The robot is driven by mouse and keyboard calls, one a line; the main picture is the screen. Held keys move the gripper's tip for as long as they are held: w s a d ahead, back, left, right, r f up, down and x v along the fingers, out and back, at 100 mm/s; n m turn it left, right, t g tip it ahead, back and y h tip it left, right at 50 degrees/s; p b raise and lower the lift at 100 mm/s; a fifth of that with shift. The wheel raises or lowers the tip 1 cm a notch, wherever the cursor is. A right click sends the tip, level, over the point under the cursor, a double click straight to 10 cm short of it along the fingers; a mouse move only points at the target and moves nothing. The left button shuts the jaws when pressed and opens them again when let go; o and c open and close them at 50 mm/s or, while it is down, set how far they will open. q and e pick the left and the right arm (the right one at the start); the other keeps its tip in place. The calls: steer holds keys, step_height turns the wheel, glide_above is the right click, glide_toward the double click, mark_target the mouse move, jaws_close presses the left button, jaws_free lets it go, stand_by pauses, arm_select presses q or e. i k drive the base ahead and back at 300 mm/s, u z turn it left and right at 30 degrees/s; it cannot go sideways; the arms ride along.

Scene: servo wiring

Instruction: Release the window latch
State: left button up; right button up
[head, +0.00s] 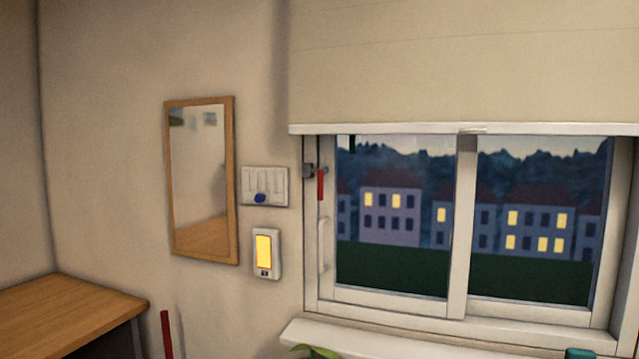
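The window (460,225) is a white sliding frame with two panes in the right half of the head view. The window latch (320,184) is a red lever hanging down from a small grey mount at the upper left of the frame. A white vertical handle (322,245) sits below it on the left sash. The left sash looks closed against the frame. Neither of my grippers shows in the head view, and nothing touches the latch.
A roller blind (460,70) covers the wall above the window. A white sill (370,343) with a green plant (316,351) runs below. A switch panel (265,187), a lit yellow device (265,253) and a mirror (200,180) hang to the left. A wooden desk (65,310) stands lower left.

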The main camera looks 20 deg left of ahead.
mark_target(321, 172)
steer(key=k, duration=0.65)
steer(key=u, duration=0.6)
steer(key=i, duration=1.25)
steer(key=z, duration=0.4)
